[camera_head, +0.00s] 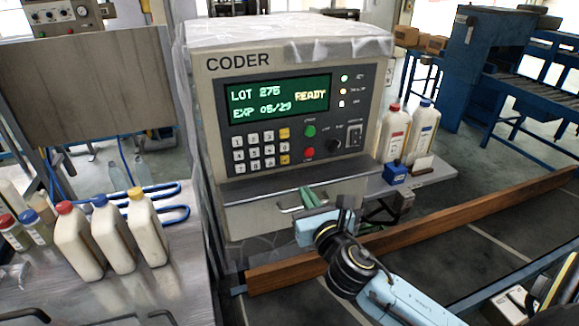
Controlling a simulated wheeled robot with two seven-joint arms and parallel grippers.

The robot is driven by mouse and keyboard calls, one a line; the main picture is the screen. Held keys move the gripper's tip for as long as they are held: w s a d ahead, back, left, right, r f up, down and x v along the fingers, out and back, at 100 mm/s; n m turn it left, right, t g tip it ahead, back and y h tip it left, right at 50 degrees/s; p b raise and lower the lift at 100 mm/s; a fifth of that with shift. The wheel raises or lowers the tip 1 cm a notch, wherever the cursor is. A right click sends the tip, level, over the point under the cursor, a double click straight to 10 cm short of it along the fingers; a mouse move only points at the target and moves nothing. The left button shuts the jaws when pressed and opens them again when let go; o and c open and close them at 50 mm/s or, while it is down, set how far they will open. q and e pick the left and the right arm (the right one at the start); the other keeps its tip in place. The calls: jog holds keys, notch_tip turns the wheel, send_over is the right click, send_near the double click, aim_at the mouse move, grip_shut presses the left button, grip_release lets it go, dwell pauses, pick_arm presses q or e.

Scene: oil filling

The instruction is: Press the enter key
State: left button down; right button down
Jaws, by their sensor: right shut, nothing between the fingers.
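The coder (300,110) is a grey-beige box with a lit green display (279,101) reading LOT 275, EXP 05/29 and READY. My right gripper (308,195) is shut and empty, in front of the coder's lower part, below the keypad and apart from the keys. My left gripper is out of view.
Green (310,131) and red (308,153) buttons and a black knob (332,145) sit right of the keypad. White bottles (112,238) stand on the left table. Two more bottles and a blue ink pot (396,172) stand on the right shelf. A wooden rail (450,221) runs behind my right arm.

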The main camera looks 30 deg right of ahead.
send_near(285, 160)
jog(key=x, duration=0.5)
jog(key=shift+w+d, duration=0.1)
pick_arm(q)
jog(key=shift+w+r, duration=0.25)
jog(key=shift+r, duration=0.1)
pick_arm(e)
jog(key=shift+x, duration=0.85)
